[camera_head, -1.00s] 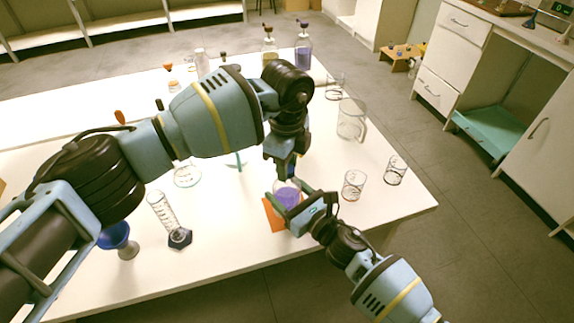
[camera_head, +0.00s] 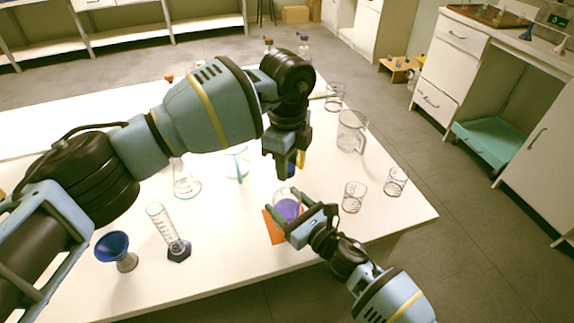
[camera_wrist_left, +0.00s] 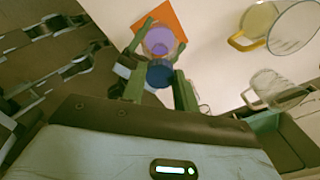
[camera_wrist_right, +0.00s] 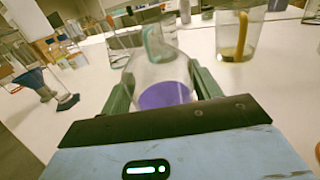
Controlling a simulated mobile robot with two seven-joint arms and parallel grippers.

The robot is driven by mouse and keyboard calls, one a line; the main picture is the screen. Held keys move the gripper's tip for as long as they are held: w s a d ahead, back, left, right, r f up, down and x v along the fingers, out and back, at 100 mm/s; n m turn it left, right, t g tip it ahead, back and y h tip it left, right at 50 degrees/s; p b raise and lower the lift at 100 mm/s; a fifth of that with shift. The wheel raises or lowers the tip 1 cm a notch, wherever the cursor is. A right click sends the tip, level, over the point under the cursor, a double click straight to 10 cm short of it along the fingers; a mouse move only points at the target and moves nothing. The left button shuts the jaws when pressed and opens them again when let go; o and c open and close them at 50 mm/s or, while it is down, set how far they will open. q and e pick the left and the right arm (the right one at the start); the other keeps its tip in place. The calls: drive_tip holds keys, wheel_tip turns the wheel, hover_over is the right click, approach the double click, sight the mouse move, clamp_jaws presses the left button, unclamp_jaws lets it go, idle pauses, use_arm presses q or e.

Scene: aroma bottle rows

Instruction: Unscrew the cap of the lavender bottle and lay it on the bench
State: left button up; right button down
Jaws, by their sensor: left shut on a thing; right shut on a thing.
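The lavender bottle (camera_head: 287,209), clear with purple liquid, stands upright over an orange mat (camera_head: 272,229) near the bench's front edge. My right gripper (camera_head: 294,214) is shut around its body, and its fingers flank it in the right wrist view (camera_wrist_right: 163,95). My left gripper (camera_head: 286,168) is shut above the bottle. It holds a dark blue cap (camera_wrist_left: 160,74), seen between its fingers in the left wrist view. The cap appears apart from the bottle, whose rim shows in the head view. The white bench (camera_head: 225,235) extends around them.
Two small beakers (camera_head: 354,196) (camera_head: 395,181) and a glass jug (camera_head: 351,131) stand to the right. A flask (camera_head: 186,180), a measuring cylinder (camera_head: 166,232) and a blue funnel (camera_head: 113,250) stand to the left. Bare bench lies between the cylinder and the mat.

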drive_tip(key=shift+c, duration=1.3)
unclamp_jaws()
drive_tip(key=shift+s+d, duration=0.35)
drive_tip(key=shift+s, duration=0.05)
use_arm(q)
drive_tip(key=shift+f, duration=0.6)
use_arm(e)
drive_tip(key=v, duration=1)
drive_tip(key=shift+a+f, duration=0.1)
use_arm(q)
drive_tip(key=shift+f+b, duration=0.1)
drive_tip(key=shift+b, duration=0.2)
use_arm(e)
drive_tip(key=shift+s+d, duration=0.35)
drive_tip(key=shift+d, duration=0.05)
